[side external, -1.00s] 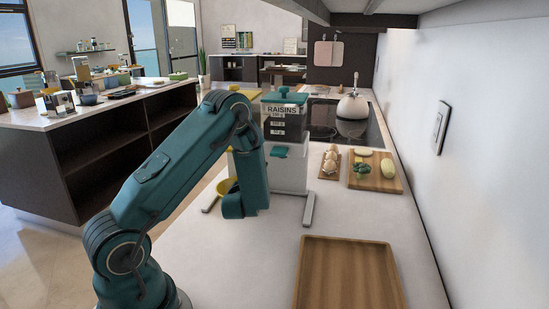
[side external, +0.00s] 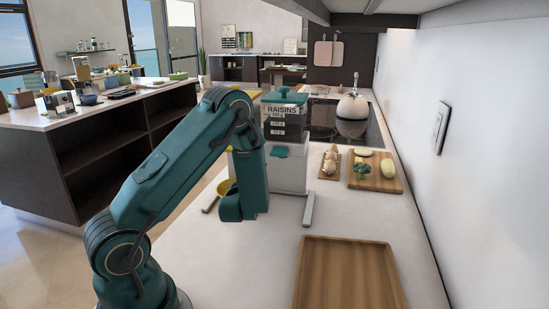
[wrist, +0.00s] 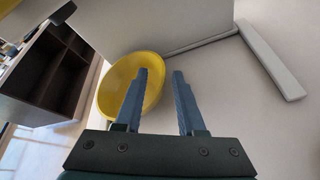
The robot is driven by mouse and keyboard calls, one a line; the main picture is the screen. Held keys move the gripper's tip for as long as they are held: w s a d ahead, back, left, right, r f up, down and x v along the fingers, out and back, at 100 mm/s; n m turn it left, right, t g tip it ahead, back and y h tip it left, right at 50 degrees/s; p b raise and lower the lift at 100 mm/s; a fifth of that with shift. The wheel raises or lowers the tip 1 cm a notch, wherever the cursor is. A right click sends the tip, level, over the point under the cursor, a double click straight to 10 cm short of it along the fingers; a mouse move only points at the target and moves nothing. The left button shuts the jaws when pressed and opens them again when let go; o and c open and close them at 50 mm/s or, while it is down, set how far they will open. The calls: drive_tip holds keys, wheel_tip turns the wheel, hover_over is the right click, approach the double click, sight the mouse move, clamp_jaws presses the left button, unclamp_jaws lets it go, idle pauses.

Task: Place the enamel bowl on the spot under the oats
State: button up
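The yellow bowl (wrist: 113,86) sits beside the base of the pale dispenser (wrist: 165,22) in the wrist view. My gripper (wrist: 163,72) is open and empty. Its left finger overlaps the bowl's right side, and its right finger is over bare counter outside the rim. I cannot tell whether the left finger is inside the bowl or above it. In the side view my arm hides the fingers. The dispenser's dark canister (side external: 283,122) is labelled RAISINS. No oats label is readable.
The dispenser's grey foot (side external: 309,209) extends along the counter on the right. A wooden tray (side external: 347,242) lies in front. Eggs (side external: 329,163) and a vegetable board (side external: 388,185) are farther back. Bare counter lies between my arm and the tray.

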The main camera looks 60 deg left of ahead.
drive_tip(key=v, duration=0.5)
drive_tip(key=shift+s+d+r, duration=0.1)
drive_tip(key=shift+d+r, duration=0.05)
drive_tip(key=shift+r, duration=0.05)
drive_tip(key=s+d+r+n+g, duration=0.2)
drive_tip(key=s+r+n+g, duration=0.15)
drive_tip(key=s+n, duration=0.5)
drive_tip(key=s+d+r+n+g, duration=0.2)
drive_tip(key=s+n+g, duration=0.25)
drive_tip(key=n, duration=0.65)
drive_tip(key=d+r+n+t+h, duration=0.2)
drive_tip(key=d+n+h, duration=0.3)
drive_tip(key=d, duration=0.4)
drive_tip(key=w+d+r+n+t+h, duration=0.1)
drive_tip(key=d+r+n+t+h, duration=0.1)
drive_tip(key=d+n+h, duration=0.3)
drive_tip(key=d+n+t, duration=0.1)
drive_tip(key=d+n, duration=0.1)
drive_tip(key=d, duration=0.2)
drive_tip(key=shift+w+d+t+h, duration=0.25)
drive_tip(key=shift+d+t+h, duration=0.05)
drive_tip(key=shift+d+h, duration=0.1)
